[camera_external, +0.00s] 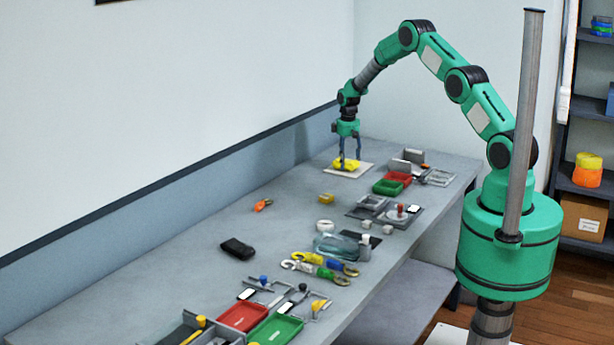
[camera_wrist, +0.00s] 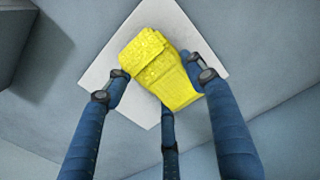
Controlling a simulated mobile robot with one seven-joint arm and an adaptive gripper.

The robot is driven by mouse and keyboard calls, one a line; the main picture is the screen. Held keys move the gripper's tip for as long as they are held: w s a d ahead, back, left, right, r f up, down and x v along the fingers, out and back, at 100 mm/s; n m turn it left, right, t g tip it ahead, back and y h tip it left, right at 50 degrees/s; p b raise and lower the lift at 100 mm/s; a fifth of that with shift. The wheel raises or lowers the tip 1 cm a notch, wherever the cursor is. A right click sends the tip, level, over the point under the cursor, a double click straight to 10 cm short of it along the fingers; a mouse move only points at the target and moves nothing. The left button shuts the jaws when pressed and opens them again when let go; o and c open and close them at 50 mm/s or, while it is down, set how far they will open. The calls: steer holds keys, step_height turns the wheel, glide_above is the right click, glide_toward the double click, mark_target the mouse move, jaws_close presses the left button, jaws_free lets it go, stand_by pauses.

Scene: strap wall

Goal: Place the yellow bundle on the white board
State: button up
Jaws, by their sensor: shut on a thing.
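The yellow bundle (camera_wrist: 158,66) is a folded strap-like pack. In the wrist view it lies between the fingers of my gripper (camera_wrist: 160,88), which is shut on it. The white board (camera_wrist: 102,82) is a flat square behind the bundle in that view. In the external view my gripper (camera_external: 348,163) points straight down at the far end of the table. The bundle (camera_external: 343,164) is over the white board (camera_external: 350,172) there, low and within its outline. I cannot tell whether the bundle touches the board. The fingers hide part of the bundle.
The long grey table (camera_external: 190,250) runs along the wall. Red and green trays (camera_external: 387,187) and grey blocks stand right of the board. The table left of the board is clear.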

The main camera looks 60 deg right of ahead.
mark_target(347, 159)
steer(key=o, duration=1.1)
steer(key=shift+o, duration=0.2)
step_height(347, 159, up, 12)
steer(key=shift+p, duration=0.4)
steer(key=shift+r, duration=0.1)
